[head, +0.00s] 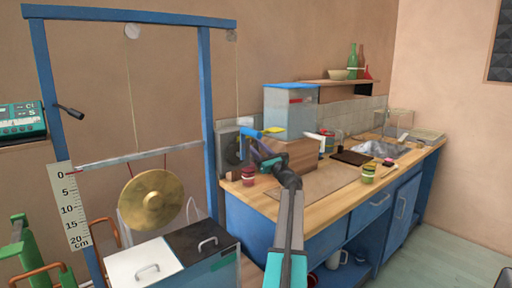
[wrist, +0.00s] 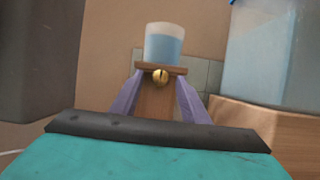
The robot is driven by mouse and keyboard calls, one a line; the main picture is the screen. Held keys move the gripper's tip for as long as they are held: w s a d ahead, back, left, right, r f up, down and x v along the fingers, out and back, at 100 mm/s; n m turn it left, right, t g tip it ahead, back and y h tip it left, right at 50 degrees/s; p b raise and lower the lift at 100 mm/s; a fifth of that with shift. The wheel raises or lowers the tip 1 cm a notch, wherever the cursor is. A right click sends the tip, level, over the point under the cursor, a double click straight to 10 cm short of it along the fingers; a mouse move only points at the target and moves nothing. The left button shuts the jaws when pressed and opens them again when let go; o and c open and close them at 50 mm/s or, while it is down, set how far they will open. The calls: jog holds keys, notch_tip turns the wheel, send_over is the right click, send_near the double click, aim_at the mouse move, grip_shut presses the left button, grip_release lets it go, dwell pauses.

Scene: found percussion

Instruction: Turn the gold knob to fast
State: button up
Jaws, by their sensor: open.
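The gold knob (wrist: 160,76) is a small round gold piece with a dark upright line across its face, in the middle of the wrist view. It sits on a wooden bracket (wrist: 148,67) under a clear cup of bluish liquid (wrist: 164,44). My gripper (wrist: 160,84) points at it, with one purple finger to each side of the knob in the picture. The fingers are apart, and I cannot tell whether they touch it. In the head view my gripper (head: 258,149) is above the left end of the counter, and the knob cannot be made out. No "fast" mark is readable.
A large clear tank (head: 290,112) stands on a wooden block (head: 297,153) close right of my gripper. A red-banded jar (head: 248,176) is below it on the counter (head: 262,190). A blue frame (head: 208,110) with a gong (head: 152,200) stands left. The counter's front middle is mostly clear.

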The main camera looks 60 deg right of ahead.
jog(key=shift+w, duration=0.1)
jog(key=c, duration=1)
jog(key=shift+d+n+b, duration=0.15)
jog(key=shift+n+b, duration=0.2)
jog(key=shift+n, duration=0.15)
jog(key=n+y+b, duration=0.2)
jog(key=n, duration=0.1)
jog(key=shift+d+f+t, duration=0.1)
jog(key=shift+d+t, duration=0.05)
jog(key=shift+t, duration=0.15)
jog(key=n+y+b, duration=0.1)
jog(key=n+y, duration=0.1)
jog(key=n, duration=0.2)
jog(key=n+y+b, duration=0.1)
jog(key=n, duration=0.2)
jog(key=shift+d+r+n+y, duration=0.2)
jog(key=shift+n+y, duration=0.2)
jog(key=n, duration=0.2)
jog(key=n+g+y, duration=0.1)
jog(key=n, duration=0.1)
jog(key=n+g+y+b, duration=0.1)
jog(key=n, duration=0.1)
jog(key=shift+s+d+r, duration=0.1)
jog(key=shift+s+r, duration=0.1)
jog(key=shift+r, duration=0.1)
jog(key=shift+r+n+g, duration=0.1)
jog(key=shift+n+g, duration=0.8)
jog(key=shift+n, duration=1)
